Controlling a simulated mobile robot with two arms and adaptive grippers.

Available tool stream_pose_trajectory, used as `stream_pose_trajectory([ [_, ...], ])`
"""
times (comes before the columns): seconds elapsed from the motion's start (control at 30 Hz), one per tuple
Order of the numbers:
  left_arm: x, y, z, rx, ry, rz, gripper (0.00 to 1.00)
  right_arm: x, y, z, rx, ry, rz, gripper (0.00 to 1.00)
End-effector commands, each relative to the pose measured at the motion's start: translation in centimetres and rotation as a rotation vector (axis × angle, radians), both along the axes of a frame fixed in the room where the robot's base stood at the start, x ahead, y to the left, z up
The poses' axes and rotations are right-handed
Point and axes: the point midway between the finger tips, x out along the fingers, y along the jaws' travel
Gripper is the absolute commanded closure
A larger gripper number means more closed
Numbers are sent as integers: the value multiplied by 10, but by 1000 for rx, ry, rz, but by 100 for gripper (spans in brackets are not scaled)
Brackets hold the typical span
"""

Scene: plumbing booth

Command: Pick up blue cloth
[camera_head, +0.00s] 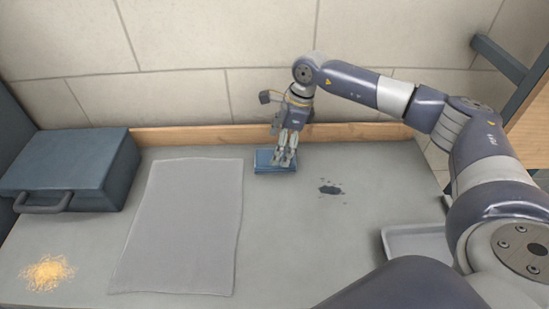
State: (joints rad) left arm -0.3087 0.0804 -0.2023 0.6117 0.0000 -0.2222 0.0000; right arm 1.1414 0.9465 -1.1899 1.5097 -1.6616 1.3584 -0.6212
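The blue cloth (264,157) lies folded in a small flat rectangle on the grey work surface, near the wooden strip at the back. My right gripper (283,163) points down at it from above, with its fingertips over the middle of the cloth. The fingers look close together and hide part of the cloth. I cannot tell whether they hold it or only touch it. My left gripper is not in view.
A blue-grey toolbox (70,165) stands at the left. A grey mat (182,225) lies in the middle. Yellow shavings (47,272) lie front left. A dark stain (330,189) is right of the cloth. A grey tray (415,242) sits at the right, partly hidden by my arm.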

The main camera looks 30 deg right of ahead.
Motion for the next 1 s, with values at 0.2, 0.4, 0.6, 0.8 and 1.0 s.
stream_pose_trajectory([
  [0.2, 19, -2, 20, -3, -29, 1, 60, 3, 5, -31, 1, 4, 0, 18],
  [0.4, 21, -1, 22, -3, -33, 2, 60, 6, 8, -43, 1, -1, 1, 18],
  [0.6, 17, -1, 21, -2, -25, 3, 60, 6, 8, -43, 1, -1, 1, 27],
  [0.8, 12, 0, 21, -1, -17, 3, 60, 5, 8, -43, 1, -1, 1, 66],
  [1.0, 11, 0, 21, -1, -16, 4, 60, 5, 8, -43, 1, -1, 1, 66],
])
